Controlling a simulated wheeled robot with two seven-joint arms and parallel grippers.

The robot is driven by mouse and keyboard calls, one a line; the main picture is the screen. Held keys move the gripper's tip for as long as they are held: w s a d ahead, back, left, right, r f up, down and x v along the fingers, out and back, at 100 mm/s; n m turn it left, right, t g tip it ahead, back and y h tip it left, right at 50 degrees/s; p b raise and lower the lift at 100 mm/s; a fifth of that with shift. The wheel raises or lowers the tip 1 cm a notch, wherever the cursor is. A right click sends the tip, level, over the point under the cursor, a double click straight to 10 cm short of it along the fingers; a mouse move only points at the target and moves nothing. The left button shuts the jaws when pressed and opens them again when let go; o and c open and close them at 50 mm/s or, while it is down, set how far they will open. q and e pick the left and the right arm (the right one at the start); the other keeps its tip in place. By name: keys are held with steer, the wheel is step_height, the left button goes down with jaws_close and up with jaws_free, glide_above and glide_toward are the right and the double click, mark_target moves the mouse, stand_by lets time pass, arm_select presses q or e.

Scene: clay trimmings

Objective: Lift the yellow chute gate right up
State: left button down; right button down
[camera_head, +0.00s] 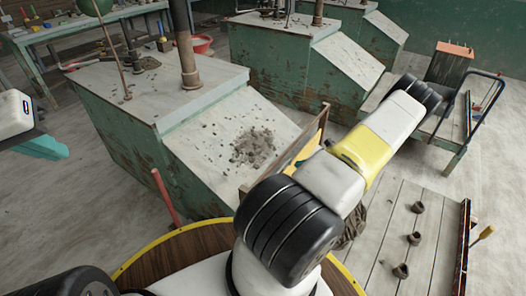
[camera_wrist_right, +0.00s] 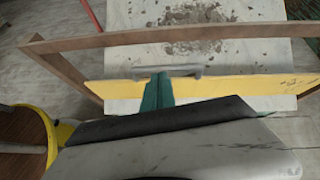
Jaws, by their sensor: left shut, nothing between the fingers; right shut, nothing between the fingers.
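The yellow chute gate (camera_wrist_right: 225,86) is a flat board low between the posts of a wooden frame (camera_wrist_right: 75,43) in the right wrist view. A thin grey handle (camera_wrist_right: 185,71) runs along its upper edge. In the head view a slice of the gate (camera_head: 308,150) shows in the frame at the chute's lower end, partly hidden by my right arm. My right gripper (camera_wrist_right: 158,76) is shut, its teal fingertips at the handle; I cannot tell whether they touch it. My left gripper (camera_head: 62,151) is shut and empty at the far left, away from the gate.
Clay trimmings (camera_head: 254,147) lie on the sloping chute (camera_head: 200,150) behind the gate. A red rod (camera_head: 165,195) stands left of the chute. A cart (camera_head: 450,130) and a plank platform (camera_head: 432,225) with small dark cups are on the right. Open floor lies at the left.

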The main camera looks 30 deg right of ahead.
mark_target(287, 163)
steer(key=w+a+f, duration=0.1)
steer(key=w+f, duration=0.1)
steer(key=f, duration=0.1)
steer(key=w+f+m, duration=0.1)
steer(key=w+f, duration=0.1)
steer(key=f, duration=0.1)
steer(key=w+a+f+m+t, duration=0.1)
steer(key=w+f, duration=0.1)
steer(key=f, duration=0.1)
steer(key=shift+w+a+h, duration=0.15)
steer(key=shift+a+h, duration=0.15)
steer(key=shift+h, duration=0.1)
steer(key=shift+r, duration=2.4)
steer(key=shift+w, duration=0.1)
